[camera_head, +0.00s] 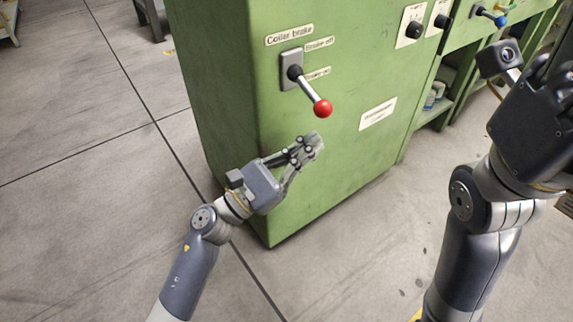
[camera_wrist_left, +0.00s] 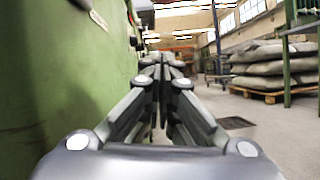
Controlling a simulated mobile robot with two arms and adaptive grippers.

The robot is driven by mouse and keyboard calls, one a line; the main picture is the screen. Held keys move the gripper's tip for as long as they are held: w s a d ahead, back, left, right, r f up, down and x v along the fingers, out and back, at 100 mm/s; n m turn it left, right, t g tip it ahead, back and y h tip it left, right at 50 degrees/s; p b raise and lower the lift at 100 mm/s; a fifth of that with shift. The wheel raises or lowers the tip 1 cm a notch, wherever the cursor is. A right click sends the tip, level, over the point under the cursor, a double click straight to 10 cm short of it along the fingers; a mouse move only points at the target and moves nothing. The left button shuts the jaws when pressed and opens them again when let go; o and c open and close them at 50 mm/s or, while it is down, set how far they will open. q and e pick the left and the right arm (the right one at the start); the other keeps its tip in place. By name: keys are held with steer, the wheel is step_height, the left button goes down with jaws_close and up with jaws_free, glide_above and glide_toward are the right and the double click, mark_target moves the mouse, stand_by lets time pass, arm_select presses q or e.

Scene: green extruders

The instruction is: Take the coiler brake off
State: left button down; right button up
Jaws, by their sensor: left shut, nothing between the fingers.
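The coiler brake lever (camera_head: 312,92) has a dark pivot, a metal rod and a red ball knob. It sits on a grey plate (camera_head: 291,68) on the green cabinet's (camera_head: 230,90) front, under a "Coiler brake" label. The rod points down and to the right, toward the lower "Brake on" label (camera_head: 318,73); the "Brake off" label (camera_head: 319,43) is above. My left gripper (camera_head: 314,145) is shut and empty, below the red knob and apart from it. In the left wrist view its fingers (camera_wrist_left: 162,95) are together beside the green panel. My right gripper (camera_head: 535,110) is at the right edge, its fingers partly cut off.
Other switches (camera_head: 413,30) and a blue-knobbed lever (camera_head: 497,18) are on the green machine to the right. The floor left of the cabinet is clear. Stacked sacks (camera_wrist_left: 275,62) lie on a pallet in the left wrist view.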

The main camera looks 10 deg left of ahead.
mark_target(310, 93)
arm_select(q)
steer(key=r, duration=0.4)
steer(key=shift+s+d+r+p, duration=0.1)
steer(key=shift+s+d+p, duration=0.05)
steer(key=shift+s+p, duration=0.2)
